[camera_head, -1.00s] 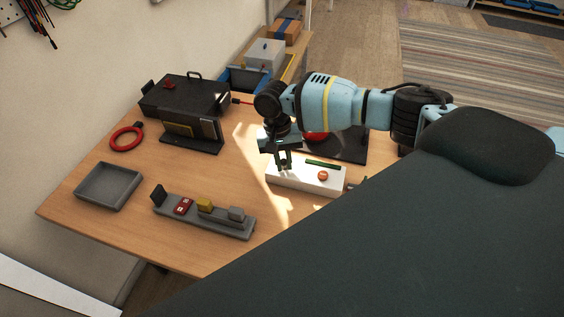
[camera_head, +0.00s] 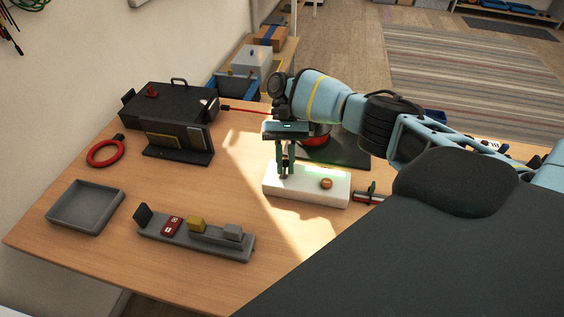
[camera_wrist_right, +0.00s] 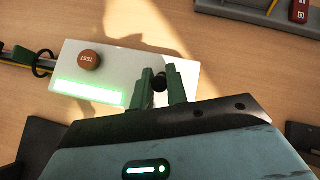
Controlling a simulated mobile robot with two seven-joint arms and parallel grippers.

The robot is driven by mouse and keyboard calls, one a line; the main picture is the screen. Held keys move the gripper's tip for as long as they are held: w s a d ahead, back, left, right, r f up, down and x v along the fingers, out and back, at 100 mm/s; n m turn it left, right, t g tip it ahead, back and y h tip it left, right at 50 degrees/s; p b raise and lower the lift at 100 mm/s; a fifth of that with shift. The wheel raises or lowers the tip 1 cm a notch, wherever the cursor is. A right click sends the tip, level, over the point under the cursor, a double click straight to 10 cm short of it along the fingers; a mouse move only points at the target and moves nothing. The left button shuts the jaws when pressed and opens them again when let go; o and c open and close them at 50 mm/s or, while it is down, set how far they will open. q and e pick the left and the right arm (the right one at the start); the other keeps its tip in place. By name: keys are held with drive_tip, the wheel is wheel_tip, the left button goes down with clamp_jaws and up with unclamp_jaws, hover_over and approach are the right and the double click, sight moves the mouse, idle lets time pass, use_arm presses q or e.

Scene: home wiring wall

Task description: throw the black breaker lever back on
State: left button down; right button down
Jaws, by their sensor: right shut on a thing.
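A white box (camera_head: 335,196) lies on the wooden table, with a round TEST button (camera_head: 326,183) and a strip (camera_head: 300,170) that glows green. In the right wrist view the white box (camera_wrist_right: 190,75) carries the TEST button (camera_wrist_right: 88,60) and the bright green strip (camera_wrist_right: 90,92). My right gripper (camera_head: 286,174) reaches down onto the left part of the box. In the wrist view its fingers (camera_wrist_right: 160,88) are shut on the small black lever (camera_wrist_right: 160,80), of which only the rounded end shows. My left gripper is not in view.
A black case (camera_head: 170,107) and a red ring (camera_head: 105,152) stand at the back left. A grey tray (camera_head: 85,228) and a grey rack (camera_head: 195,248) with small blocks lie left of the box. Bare table lies between rack and box.

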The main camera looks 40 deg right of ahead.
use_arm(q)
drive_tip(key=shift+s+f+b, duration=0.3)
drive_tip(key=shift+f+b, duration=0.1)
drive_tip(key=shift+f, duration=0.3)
use_arm(e)
drive_tip(key=shift+w+d+g+y, duration=0.1)
drive_tip(key=shift+d+g+y, duration=0.05)
drive_tip(key=shift+g+y, duration=0.2)
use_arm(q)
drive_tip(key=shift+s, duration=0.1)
use_arm(e)
drive_tip(key=c, duration=1.7)
unclamp_jaws()
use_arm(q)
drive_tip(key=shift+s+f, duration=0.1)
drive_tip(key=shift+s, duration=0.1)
